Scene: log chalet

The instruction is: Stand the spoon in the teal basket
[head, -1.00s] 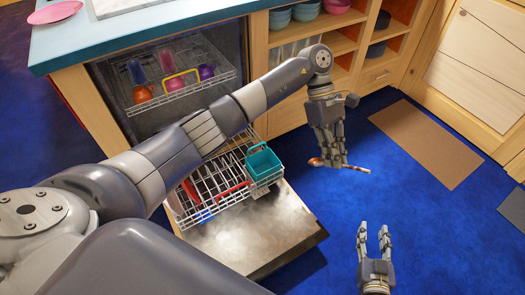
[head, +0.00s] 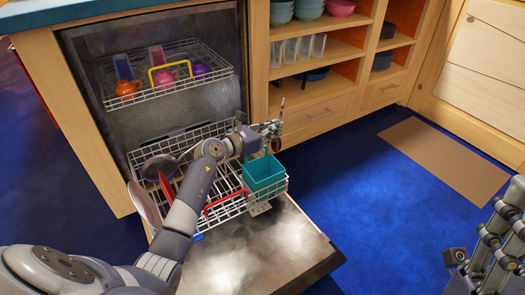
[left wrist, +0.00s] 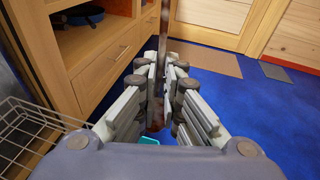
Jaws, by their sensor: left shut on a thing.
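My left gripper (head: 270,130) is shut on the spoon and sits just above the teal basket's back edge. The spoon (head: 282,105) is close to upright, with its thin end pointing up above the fingers. In the left wrist view the spoon (left wrist: 174,22) runs between the fingers, and its reddish-brown lower end shows below them. The teal basket (head: 264,174) stands at the right front corner of the pulled-out lower dishwasher rack. A sliver of the basket (left wrist: 149,141) shows below the fingers in the left wrist view. My right gripper (head: 490,240) is partly cut off at the right edge, its opening unclear.
The upper rack (head: 205,88) holds colored cups. Shelves with bowls and glasses stand behind. Blue floor lies free at the right.

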